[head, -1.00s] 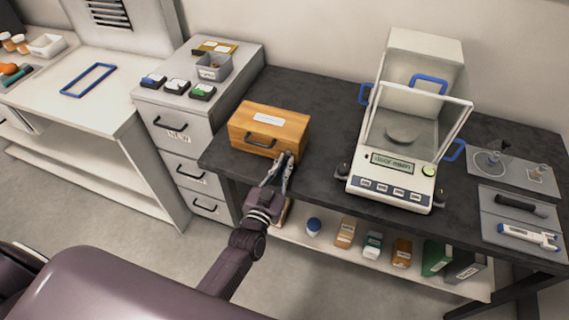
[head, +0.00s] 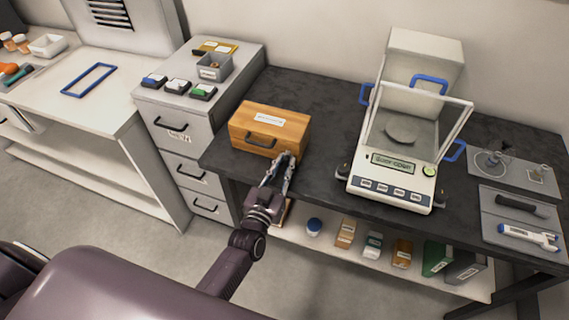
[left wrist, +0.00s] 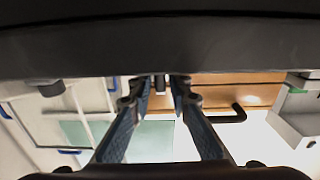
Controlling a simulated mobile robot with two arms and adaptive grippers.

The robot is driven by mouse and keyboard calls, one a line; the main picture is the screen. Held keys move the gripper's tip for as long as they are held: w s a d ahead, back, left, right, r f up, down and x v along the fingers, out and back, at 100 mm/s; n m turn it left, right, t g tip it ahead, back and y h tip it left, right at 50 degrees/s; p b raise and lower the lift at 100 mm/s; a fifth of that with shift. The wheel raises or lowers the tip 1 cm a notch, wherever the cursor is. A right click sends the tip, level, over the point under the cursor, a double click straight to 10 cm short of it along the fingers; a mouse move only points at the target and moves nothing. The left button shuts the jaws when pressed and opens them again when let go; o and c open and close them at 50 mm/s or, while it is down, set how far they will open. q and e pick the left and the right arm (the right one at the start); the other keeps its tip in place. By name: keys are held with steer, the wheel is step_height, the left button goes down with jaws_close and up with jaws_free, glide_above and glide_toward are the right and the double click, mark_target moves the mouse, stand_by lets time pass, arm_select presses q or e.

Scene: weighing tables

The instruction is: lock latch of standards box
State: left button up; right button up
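The standards box (head: 284,126) is a closed wooden case with a white label and a dark front handle (head: 261,140), at the left end of the dark table. My left gripper (head: 284,158) is at the box's front right corner, with its fingers pointing at the front face. In the left wrist view my left gripper (left wrist: 166,84) has its two fingers apart, with a narrow gap between the tips. The wooden front (left wrist: 240,90) shows just beyond them. The latch is too small and too covered by the fingers to make out. My right gripper is not in view.
A balance (head: 395,178) with a glass shield stands right of the box on the dark table (head: 330,100). A grey drawer cabinet (head: 180,118) adjoins on the left. Bottles and binders fill the shelf below. Bare tabletop lies between box and balance.

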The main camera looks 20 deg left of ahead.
arm_select(q)
steer(key=s, duration=1.2)
steer(key=shift+a, duration=0.2)
steer(key=s+d+f+m+g+h+b, duration=0.1)
steer(key=s+f+g, duration=0.35)
steer(key=f, duration=0.95)
steer(key=s+f+m+g, duration=0.1)
steer(key=s+f+g, duration=0.35)
steer(key=f, duration=0.95)
steer(key=s+a+f+g, duration=0.2)
steer(key=s+f, duration=0.4)
steer(key=s, duration=0.4)
steer(key=s+a+f+g+y+b, duration=0.1)
steer(key=s+a+f+g, duration=0.1)
steer(key=s+f, duration=0.5)
steer(key=s+a+f+g, duration=0.2)
steer(key=s+f+g, duration=0.2)
steer(key=s, duration=0.8)
step_height(320, 180, down, 2)
steer(key=shift+s+f+y+b, duration=0.15)
steer(key=shift+s+y+b, duration=0.15)
steer(key=shift+s+b, duration=0.05)
steer(key=shift+a, duration=0.1)
